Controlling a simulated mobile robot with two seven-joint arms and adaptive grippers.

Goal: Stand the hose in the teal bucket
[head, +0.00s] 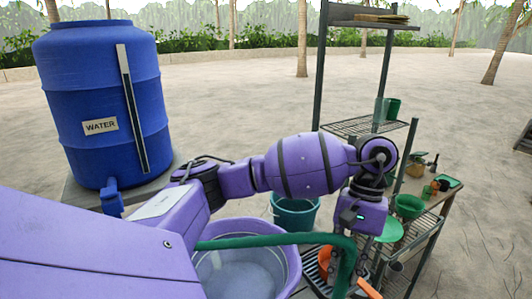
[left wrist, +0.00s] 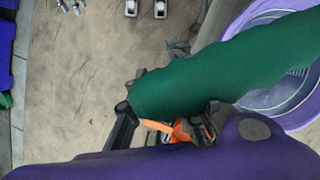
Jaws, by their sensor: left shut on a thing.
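The green hose (head: 265,240) runs rightward over the purple tub and bends down at my left gripper (head: 348,262). My left gripper is shut on the hose, which also shows large between the fingers in the left wrist view (left wrist: 215,80). The teal bucket (head: 296,213) stands on the ground behind the hose, to the left of my gripper and apart from it. Its front is partly hidden by the tub and the hose. The hose's lower end is cut off by the picture's bottom edge. My right gripper is not in view.
The purple tub (head: 293,262) with water stands in front of the teal bucket. A blue water barrel (head: 100,100) stands at left. A metal shelf (head: 352,126) and a wooden table (head: 440,192) with green pots stand at right. Open sand lies behind.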

